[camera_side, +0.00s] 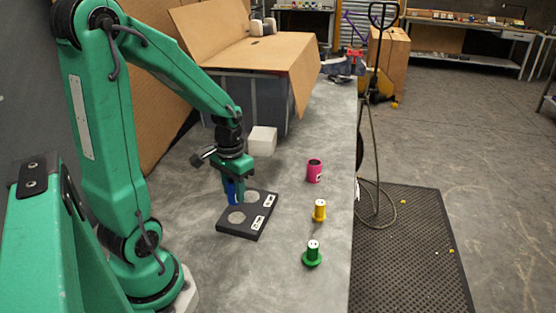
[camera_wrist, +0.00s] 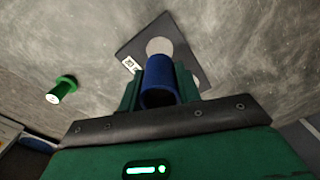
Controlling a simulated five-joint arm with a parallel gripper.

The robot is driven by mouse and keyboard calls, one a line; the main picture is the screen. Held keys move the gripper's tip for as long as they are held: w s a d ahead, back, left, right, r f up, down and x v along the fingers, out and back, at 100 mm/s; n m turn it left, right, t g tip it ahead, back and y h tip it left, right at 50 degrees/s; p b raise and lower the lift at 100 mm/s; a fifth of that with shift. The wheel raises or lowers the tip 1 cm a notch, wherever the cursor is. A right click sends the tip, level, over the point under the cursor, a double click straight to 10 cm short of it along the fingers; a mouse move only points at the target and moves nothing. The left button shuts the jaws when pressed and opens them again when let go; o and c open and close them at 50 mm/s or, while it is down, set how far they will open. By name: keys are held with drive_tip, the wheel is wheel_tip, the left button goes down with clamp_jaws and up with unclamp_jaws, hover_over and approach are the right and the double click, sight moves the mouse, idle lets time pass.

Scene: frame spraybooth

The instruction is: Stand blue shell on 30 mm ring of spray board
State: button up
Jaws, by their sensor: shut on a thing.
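The blue shell (camera_side: 232,191) is a tube held between the fingers of my gripper (camera_side: 237,192), which is shut on it. In the wrist view the shell (camera_wrist: 160,83) sits between the green fingers, its open end facing the camera. The spray board (camera_side: 262,231) is a dark flat plate with two pale grey round spots and white labels. My gripper and the shell are at the board's far left part in the side view. The wrist view shows the board (camera_wrist: 134,46) behind the shell, one pale spot just past it. Whether the shell touches the board I cannot tell.
A pink cup (camera_side: 314,171), a yellow flanged piece (camera_side: 320,210) and a green flanged piece (camera_side: 313,255) stand right of the board, near the table edge. A white block (camera_side: 262,141) and a large bin with cardboard (camera_side: 255,52) stand behind. Bare table lies around the board.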

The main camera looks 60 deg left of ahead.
sight(235, 200)
drive_tip(key=shift+f, duration=0.15)
drive_tip(key=shift+f, duration=1.85)
drive_tip(key=shift+f, duration=0.9)
idle(0.6)
drive_tip(key=o, duration=1.1)
drive_tip(key=shift+r, duration=3.95)
